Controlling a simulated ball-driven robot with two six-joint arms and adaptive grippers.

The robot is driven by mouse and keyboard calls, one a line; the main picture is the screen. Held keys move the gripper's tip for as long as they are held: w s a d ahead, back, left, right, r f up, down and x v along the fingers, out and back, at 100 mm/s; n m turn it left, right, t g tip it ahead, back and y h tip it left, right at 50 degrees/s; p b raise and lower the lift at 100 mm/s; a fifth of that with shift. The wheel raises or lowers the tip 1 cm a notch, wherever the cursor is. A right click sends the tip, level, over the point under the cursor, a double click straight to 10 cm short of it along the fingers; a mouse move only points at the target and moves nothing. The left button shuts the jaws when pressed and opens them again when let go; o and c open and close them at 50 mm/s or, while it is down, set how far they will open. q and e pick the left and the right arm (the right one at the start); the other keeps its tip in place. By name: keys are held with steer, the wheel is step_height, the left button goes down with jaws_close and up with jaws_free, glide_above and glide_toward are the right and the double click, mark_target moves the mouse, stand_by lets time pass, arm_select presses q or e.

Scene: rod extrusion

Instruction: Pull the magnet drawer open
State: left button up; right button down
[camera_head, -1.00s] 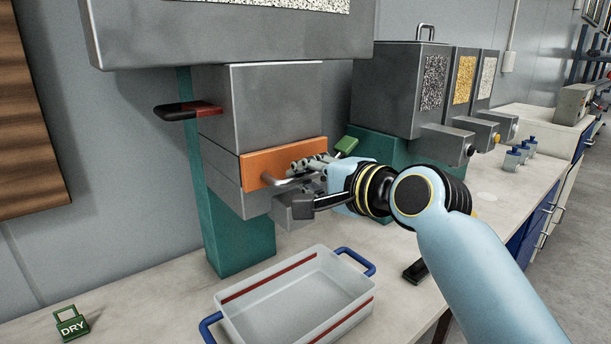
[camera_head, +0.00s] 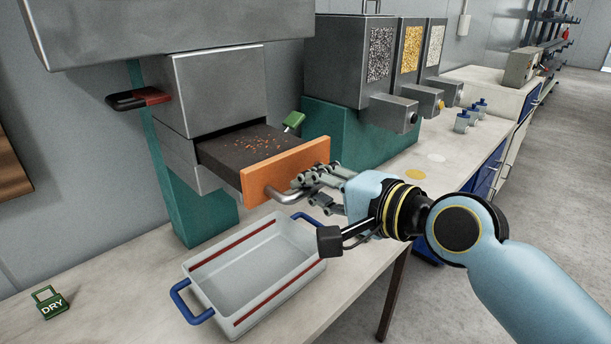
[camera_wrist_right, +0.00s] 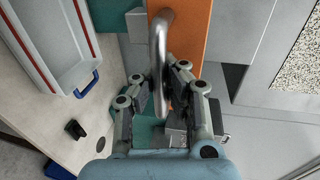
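The magnet drawer has an orange front (camera_head: 285,170) and a curved metal handle (camera_head: 287,196). It stands pulled out of its grey housing (camera_head: 215,90), and its dark top (camera_head: 243,145) shows, dotted with small reddish bits. My right gripper (camera_head: 317,188) is at the right end of the handle. My left gripper is not in view.
A green DRY tag (camera_head: 50,302) lies at left. A red-and-black lever (camera_head: 140,98) sticks out of the housing. Grey hoppers (camera_head: 345,60) stand behind at right.

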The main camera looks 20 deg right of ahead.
steer(key=c, duration=2)
jaws_free()
steer(key=shift+w, duration=0.15)
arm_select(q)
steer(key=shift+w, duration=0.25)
arm_select(e)
steer(key=o, duration=0.7)
steer(key=shift+c, duration=0.2)
steer(key=shift+s, duration=0.2)
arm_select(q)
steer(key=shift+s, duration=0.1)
arm_select(e)
steer(key=v, duration=1.1)
steer(key=shift+s, duration=0.3)
steer(key=shift+d+r, duration=0.1)
